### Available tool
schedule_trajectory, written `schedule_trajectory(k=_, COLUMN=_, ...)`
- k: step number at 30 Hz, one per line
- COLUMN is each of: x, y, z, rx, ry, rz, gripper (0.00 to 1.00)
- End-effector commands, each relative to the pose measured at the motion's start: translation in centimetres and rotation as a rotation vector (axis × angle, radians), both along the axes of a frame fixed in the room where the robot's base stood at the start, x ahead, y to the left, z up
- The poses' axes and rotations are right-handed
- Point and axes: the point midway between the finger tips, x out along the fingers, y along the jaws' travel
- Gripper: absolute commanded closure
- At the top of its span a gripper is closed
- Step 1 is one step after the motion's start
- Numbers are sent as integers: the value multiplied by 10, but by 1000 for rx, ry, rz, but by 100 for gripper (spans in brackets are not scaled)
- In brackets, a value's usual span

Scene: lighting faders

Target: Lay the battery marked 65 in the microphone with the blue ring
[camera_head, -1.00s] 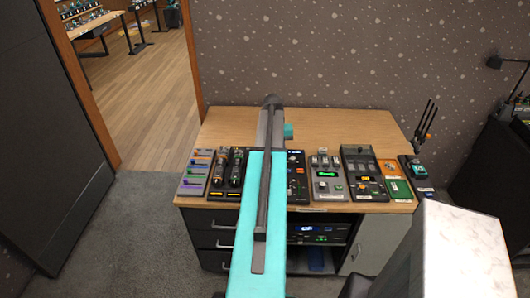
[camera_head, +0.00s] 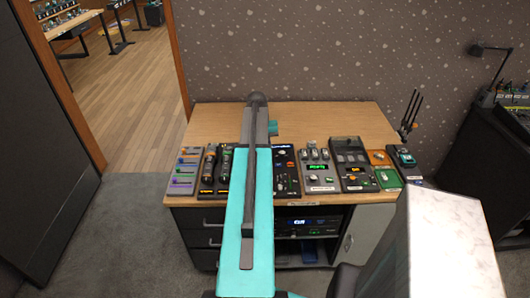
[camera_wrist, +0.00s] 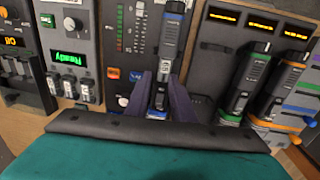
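A dark microphone (camera_wrist: 168,42) lies lengthwise at the top centre of the wrist view, with a blue band near its upper end. My gripper (camera_wrist: 160,80) is over its lower part, one dark finger on each side. Two other microphones lie to the right, one with a green ring (camera_wrist: 230,117) and one with an orange ring (camera_wrist: 262,123). In the head view my arm hides the gripper and the blue-banded microphone.
A charger (camera_wrist: 52,32) with a green display and several pale batteries stands at the left of the wrist view; the charger also shows in the head view (camera_head: 320,178). Fader panels and other devices line the desk's (camera_head: 350,115) front. The desk's back is clear.

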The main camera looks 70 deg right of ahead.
Motion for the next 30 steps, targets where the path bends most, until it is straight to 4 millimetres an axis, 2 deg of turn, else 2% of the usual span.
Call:
schedule_trajectory(k=3, x=0, y=0, z=-12, rx=0, ry=0, rz=-1, gripper=78)
schedule_trajectory(k=16, x=-1, y=0, z=-43, rx=0, ry=0, rz=-1, gripper=78)
schedule_trajectory(k=21, x=-1, y=0, z=-50, rx=0, ry=1, rz=-2, gripper=78)
schedule_trajectory(k=30, x=-1, y=-1, z=-50, rx=0, ry=0, rz=-2, gripper=78)
